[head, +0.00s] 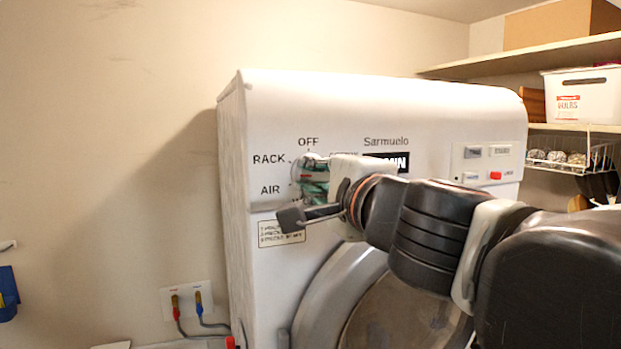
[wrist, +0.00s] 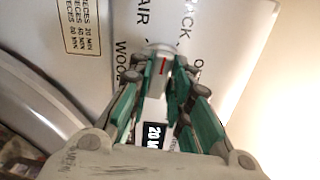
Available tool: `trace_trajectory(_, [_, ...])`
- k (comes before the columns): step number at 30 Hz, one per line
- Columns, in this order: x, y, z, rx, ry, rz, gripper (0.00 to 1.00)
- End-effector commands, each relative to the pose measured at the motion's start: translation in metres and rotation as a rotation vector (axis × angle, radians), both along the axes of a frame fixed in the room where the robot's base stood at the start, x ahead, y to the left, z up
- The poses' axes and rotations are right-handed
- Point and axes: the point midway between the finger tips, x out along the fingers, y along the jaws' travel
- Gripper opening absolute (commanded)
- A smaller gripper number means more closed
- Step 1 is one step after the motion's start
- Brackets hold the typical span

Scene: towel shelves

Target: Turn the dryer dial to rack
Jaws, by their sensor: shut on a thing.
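The white dryer dial (wrist: 160,49) shows in the wrist view between my green fingertips, with a short red mark on its face. I cannot tell for sure which label the mark points at. My gripper (wrist: 163,75) is shut on the dial, one finger on each side. In the head view my gripper (head: 313,178) is at the dryer's control panel, right of the printed RACK and AIR and below OFF. My fingers and wrist hide most of the dial there.
The white dryer (head: 400,105) stands against the wall, its round door (head: 405,310) below my arm. A small switch panel (head: 488,163) with a red button is on its right. Shelves with a white bin (head: 583,96) are at the right. Open space lies left of the dryer.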

Motion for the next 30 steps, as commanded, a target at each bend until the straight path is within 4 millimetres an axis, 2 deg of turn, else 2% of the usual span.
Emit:
trace_trajectory(4, [0.0, -0.001, -0.003, 0.0, 0.0, -0.002, 0.0])
trace_trajectory(5, [0.0, -0.001, -0.003, 0.0, 0.0, -0.002, 0.23])
trace_trajectory(7, [0.0, -0.001, -0.003, 0.0, 0.0, -0.002, 0.38])
trace_trajectory(20, [-0.004, -0.002, -0.001, -0.001, 0.0, -0.001, 0.38])
trace_trajectory(30, [-0.045, -0.014, -0.001, -0.002, 0.002, 0.0, 0.38])
